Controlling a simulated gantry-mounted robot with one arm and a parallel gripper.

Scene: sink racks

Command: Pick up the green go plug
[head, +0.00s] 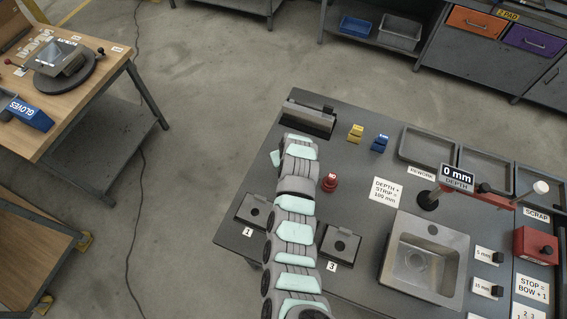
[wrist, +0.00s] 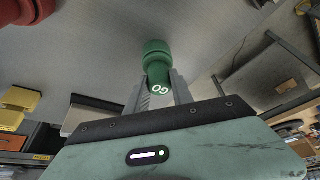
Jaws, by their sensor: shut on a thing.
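The green go plug (wrist: 157,62) shows in the wrist view, upside down in the picture, with white "GO" lettering on its side. My gripper (wrist: 158,92) is shut on it, with a grey finger on either side of its lettered part. In the head view my arm covers the gripper and the plug, so the plug does not show there. I cannot tell from the wrist view whether the plug touches the table.
A red plug (head: 329,182) stands right of my arm. Yellow (head: 355,133) and blue (head: 379,143) blocks stand behind it. Black blocks with holes, labelled 1 (head: 256,211) and 3 (head: 339,245), flank the arm. A metal sink (head: 456,265) lies to the right.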

